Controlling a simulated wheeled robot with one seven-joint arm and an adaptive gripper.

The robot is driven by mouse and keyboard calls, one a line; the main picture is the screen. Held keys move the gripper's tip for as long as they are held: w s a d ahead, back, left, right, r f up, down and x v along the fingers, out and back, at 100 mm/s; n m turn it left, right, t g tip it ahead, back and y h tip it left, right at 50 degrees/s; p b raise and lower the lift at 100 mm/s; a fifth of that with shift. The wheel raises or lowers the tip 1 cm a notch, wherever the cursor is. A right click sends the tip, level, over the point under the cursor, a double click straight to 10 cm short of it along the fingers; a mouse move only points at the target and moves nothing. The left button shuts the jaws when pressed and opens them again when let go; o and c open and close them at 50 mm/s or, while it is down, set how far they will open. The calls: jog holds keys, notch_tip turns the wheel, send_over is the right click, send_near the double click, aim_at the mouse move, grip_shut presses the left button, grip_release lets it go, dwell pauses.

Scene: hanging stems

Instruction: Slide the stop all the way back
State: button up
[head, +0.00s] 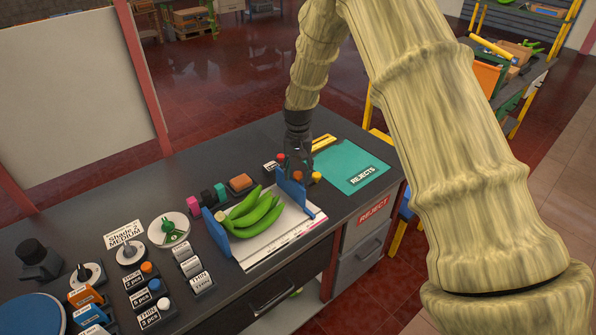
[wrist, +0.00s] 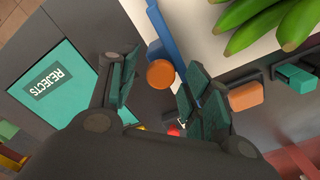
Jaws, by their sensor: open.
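A white measuring board (head: 275,245) bears a bunch of green bananas (head: 252,215) between two upright blue plates. The left blue plate (head: 215,234) stands at the board's left end. The right blue plate (head: 292,190), which looks like the sliding stop, is near its right end; it also shows in the wrist view (wrist: 168,40). An orange-brown round knob (wrist: 160,73) sits against or close beside this plate. My gripper (head: 298,165) is low behind the right plate. In the wrist view my gripper (wrist: 160,95) is open, its fingers on either side of the knob, with no visible contact.
A teal REJECTS mat (head: 350,163) lies to the right. A brown block (head: 240,183) and small pink, black and teal blocks (head: 207,196) stand behind the bananas. A red knob (head: 281,160) is close to my gripper. Labelled blocks and dials fill the bench's left.

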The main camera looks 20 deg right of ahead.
notch_tip(320, 180, up, 12)
dwell(0.6)
dwell(0.5)
